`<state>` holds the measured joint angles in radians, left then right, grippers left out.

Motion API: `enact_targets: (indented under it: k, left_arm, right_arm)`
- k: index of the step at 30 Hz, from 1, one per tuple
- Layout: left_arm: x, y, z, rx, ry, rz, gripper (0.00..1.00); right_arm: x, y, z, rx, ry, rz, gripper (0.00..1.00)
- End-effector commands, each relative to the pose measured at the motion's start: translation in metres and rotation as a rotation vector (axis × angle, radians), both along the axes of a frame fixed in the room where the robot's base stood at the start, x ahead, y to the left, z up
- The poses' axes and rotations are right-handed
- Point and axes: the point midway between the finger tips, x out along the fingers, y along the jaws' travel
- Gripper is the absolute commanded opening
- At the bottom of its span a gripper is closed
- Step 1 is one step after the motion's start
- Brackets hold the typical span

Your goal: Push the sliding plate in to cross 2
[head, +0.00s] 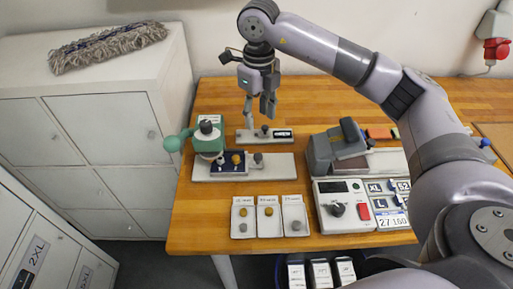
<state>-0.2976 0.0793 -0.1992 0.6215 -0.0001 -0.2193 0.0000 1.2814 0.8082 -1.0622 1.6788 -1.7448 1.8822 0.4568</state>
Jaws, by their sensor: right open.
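A teal press (208,143) with a ball handle at its left stands on a long pale base (275,174) at the left of the table. A dark blue plate (229,170), which looks like the sliding plate, sits at the front of the press. A yellow knob (237,158) and small white marks are on it; I cannot read the crosses. A grey knob (258,158) stands on the base to its right. My right gripper (259,114) points down, open and empty, behind the press, above a narrow grey holder (264,135). My left gripper is out of view.
A grey machine with a black handle (335,148) and a control box (341,222) stand to the right. Three white trays (268,229) with discs lie at the front edge. Label plates (392,221) lie beside the box. The table behind my right gripper's left side is clear.

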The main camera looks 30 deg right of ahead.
Motion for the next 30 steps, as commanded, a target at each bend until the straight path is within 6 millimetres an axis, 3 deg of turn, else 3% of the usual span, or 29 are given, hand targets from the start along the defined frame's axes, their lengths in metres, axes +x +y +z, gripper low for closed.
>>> enact_targets:
  k: [3, 7, 18, 24, 30]
  left_arm:
    - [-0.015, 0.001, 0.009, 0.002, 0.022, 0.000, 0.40]
    - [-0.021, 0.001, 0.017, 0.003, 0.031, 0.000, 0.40]
    - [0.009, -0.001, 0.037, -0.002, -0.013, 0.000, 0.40]
    - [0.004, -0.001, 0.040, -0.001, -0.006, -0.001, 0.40]
    - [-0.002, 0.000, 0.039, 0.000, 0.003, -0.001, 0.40]
  right_arm:
    - [-0.001, -0.001, -0.025, -0.001, 0.006, -0.001, 0.43]
    - [-0.001, 0.000, -0.053, -0.001, 0.005, -0.001, 0.43]
    - [0.000, 0.001, -0.125, 0.002, 0.003, 0.000, 0.43]
    - [0.000, 0.000, -0.142, 0.001, 0.000, -0.001, 0.43]
    - [0.000, 0.000, -0.145, 0.001, -0.001, 0.000, 0.43]
